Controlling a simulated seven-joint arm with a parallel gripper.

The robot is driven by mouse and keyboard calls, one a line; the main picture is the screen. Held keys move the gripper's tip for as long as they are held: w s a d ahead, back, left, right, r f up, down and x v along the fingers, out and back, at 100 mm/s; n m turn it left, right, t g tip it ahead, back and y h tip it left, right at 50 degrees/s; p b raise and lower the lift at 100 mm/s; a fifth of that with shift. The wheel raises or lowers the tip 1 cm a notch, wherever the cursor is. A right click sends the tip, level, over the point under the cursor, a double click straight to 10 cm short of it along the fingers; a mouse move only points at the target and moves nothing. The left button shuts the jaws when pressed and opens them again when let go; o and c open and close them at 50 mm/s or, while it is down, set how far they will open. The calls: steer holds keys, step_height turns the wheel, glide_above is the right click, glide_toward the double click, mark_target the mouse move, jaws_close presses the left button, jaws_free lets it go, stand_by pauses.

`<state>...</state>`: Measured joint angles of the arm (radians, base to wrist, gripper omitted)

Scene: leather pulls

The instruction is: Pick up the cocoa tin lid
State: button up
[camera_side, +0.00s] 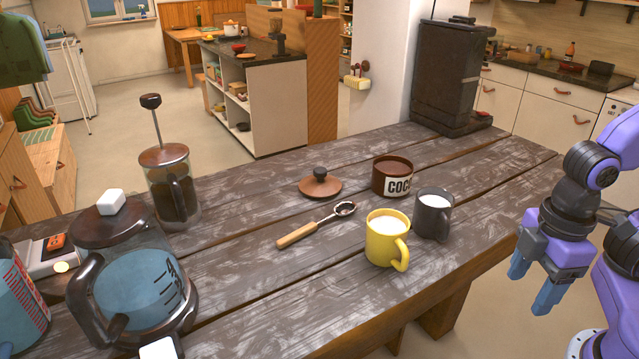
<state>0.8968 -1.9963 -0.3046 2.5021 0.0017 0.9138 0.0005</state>
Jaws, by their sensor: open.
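The cocoa tin lid (320,185) is a brown disc with a dark round knob. It lies flat on the wooden table, knob up, left of the open cocoa tin (395,177). The tin is dark brown with a white label reading "COCO"; the rest of the label is hidden round its side. My gripper (535,284) is at the right, open and empty, with blue fingertips pointing down. It is well apart from the lid, past the two mugs and near the table's right front edge.
A scoop (315,225) lies in front of the lid. A yellow mug (384,243) and a dark grey mug (432,217), both holding white liquid, stand between lid and gripper. A French press (168,190) and a glass kettle (130,275) stand left. A dark machine (445,75) stands behind.

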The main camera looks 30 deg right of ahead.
steer(key=w+a+r+m+t, duration=0.1)
steer(key=w+a+r+m, duration=0.25)
steer(key=w, duration=0.45)
steer(key=w+a+r+m, duration=0.2)
steer(key=w+a+r, duration=0.15)
steer(key=w, duration=0.45)
steer(key=w+a+r+m+t, duration=0.1)
steer(key=w+a+r+m, duration=0.2)
steer(key=w+a, duration=0.35)
steer(key=w+d+r+m, duration=0.1)
steer(key=w+r+m, duration=0.25)
steer(key=w, duration=0.85)
steer(key=m+t+h, duration=0.1)
steer(key=m+h, duration=0.1)
steer(key=m, duration=0.3)
glide_above(320, 170)
steer(key=s, duration=0.2)
steer(key=f, duration=0.9)
steer(key=shift+s+a, duration=0.2)
steer(key=shift+w+a+x, duration=0.1)
steer(key=shift+a+x, duration=0.05)
steer(key=shift+x, duration=1.3)
steer(key=shift+w+a+x, duration=0.1)
steer(key=shift+w+x, duration=0.05)
steer(key=shift+x, duration=1.35)
steer(key=shift+r, duration=0.1)
steer(key=c, duration=1.1)
